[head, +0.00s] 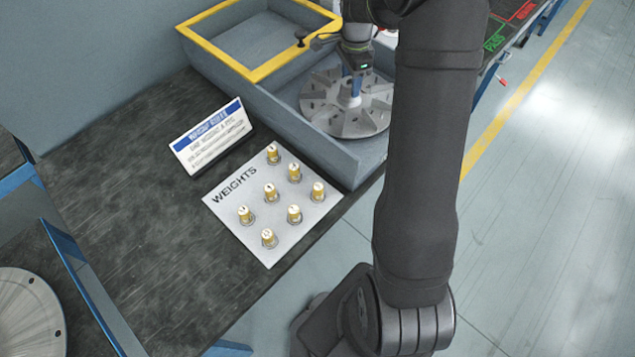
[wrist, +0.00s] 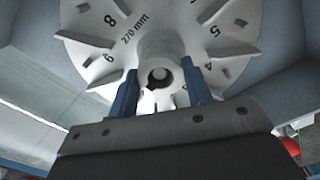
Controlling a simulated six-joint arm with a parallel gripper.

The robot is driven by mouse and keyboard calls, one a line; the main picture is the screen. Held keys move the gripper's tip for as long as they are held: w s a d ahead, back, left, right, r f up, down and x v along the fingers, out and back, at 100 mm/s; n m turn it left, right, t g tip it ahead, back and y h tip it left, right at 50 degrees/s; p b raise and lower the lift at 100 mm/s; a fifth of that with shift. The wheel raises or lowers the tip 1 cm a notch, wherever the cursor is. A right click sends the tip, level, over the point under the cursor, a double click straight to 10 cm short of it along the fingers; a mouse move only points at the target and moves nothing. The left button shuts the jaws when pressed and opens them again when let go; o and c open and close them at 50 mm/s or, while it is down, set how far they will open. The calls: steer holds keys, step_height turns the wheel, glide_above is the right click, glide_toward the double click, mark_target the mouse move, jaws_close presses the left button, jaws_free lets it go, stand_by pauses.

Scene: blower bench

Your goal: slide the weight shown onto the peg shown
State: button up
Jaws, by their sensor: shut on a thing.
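A pale grey bladed impeller (head: 330,112) is in the front compartment of a grey bin. My gripper (head: 356,90) is over its middle, blue fingers pointing down. In the wrist view the gripper (wrist: 160,90) is shut on the hub of the impeller (wrist: 210,45), one finger on each side. Numbers and "270 mm" are printed on the impeller face. I cannot tell whether it rests on the bin floor or hangs above it. Several brass-coloured weights (head: 270,192) stand upright on the light WEIGHTS board (head: 235,217). Their labels are too small to read.
The grey bin (head: 300,145) has walls around the impeller and a yellow-rimmed compartment (head: 248,72) behind. A blue-and-white sign (head: 210,137) stands beside the board. A metal disc (head: 28,312) is at lower left. The dark bench top (head: 130,220) is mostly clear.

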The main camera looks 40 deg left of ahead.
steer(key=m, duration=1)
steer(key=o, duration=0.5)
steer(key=shift+m, duration=0.5)
steer(key=o, duration=0.5)
steer(key=shift+c, duration=0.2)
step_height(320, 180, up, 18)
steer(key=shift+f, duration=0.25)
steer(key=shift+f, duration=0.15)
